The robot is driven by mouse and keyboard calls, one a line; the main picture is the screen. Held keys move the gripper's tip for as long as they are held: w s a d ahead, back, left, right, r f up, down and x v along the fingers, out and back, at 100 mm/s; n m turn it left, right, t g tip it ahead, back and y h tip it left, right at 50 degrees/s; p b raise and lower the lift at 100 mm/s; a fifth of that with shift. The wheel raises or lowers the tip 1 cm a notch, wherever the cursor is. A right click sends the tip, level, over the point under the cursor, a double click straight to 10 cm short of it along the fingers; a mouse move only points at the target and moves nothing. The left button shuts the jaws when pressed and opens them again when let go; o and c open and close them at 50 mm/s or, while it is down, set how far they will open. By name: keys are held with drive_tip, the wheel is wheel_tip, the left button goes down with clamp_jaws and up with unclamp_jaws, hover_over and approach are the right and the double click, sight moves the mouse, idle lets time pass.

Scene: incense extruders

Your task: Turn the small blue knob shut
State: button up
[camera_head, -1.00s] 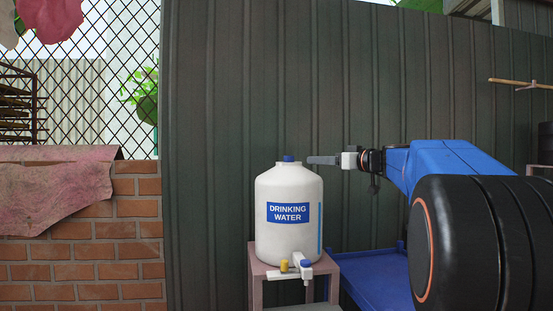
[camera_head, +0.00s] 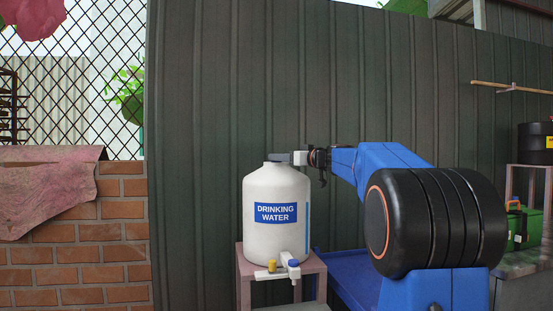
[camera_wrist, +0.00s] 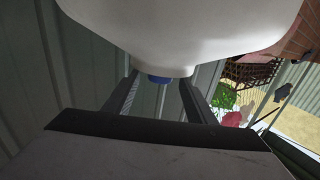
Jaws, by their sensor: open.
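A white water jug (camera_head: 277,232) labelled "DRINKING WATER" stands upright on a stool. Near its base is a white tap fitting (camera_head: 284,273) with a small blue knob (camera_head: 293,263) at right and a yellow knob (camera_head: 272,267) at left. A blue cap (camera_wrist: 160,78) sits on the jug's top. My gripper (camera_head: 279,157) reaches in from the right at the jug's top, well above the tap, and hides the cap in the head view. In the wrist view my open gripper (camera_wrist: 158,85) has the cap between its fingertips; contact is unclear. The tap is not in the wrist view.
The pinkish stool (camera_head: 246,280) stands before a dark corrugated wall (camera_head: 210,150). A blue platform (camera_head: 350,275) lies right of the stool. A brick wall (camera_head: 120,235) is at left. A green case (camera_head: 523,226) and a black container (camera_head: 536,143) are at far right.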

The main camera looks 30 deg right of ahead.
drive_tip(key=shift+x, duration=1.75)
drive_tip(key=shift+c, duration=0.4)
drive_tip(key=c, duration=1)
drive_tip(key=shift+o, duration=0.2)
